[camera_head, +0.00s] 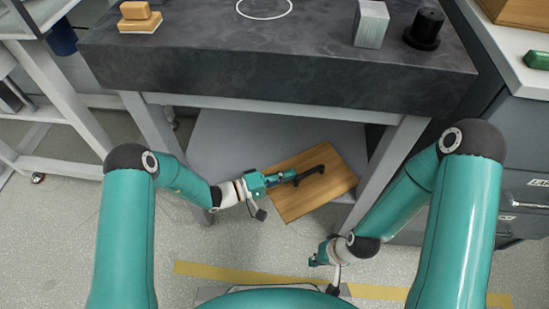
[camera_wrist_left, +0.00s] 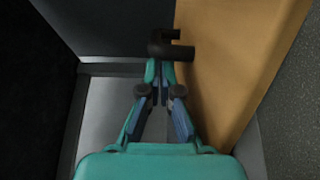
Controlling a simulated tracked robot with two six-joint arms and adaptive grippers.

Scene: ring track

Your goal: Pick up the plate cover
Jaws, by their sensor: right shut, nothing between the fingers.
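The plate cover (camera_head: 298,203) is a flat wooden board with a black bar handle (camera_head: 311,176). It lies at an angle below the stone slab, partly in front of the lower shelf; I cannot tell whether it touches the shelf. My left gripper (camera_head: 287,175) is at the near-left end of the handle. In the left wrist view its fingertips (camera_wrist_left: 160,68) close together on the black handle (camera_wrist_left: 168,50), with the wooden board (camera_wrist_left: 225,70) to the right. My right gripper (camera_head: 318,258) is shut and empty, low above the floor, apart from the cover.
The dark stone slab (camera_head: 230,72) stands on a grey frame above the cover, with frame legs on both sides. On it are wooden blocks (camera_head: 140,17), a grey block (camera_head: 371,24) and a black cylinder (camera_head: 425,28). A drawer cabinet (camera_head: 524,195) is at right. Yellow tape (camera_head: 225,273) crosses the floor.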

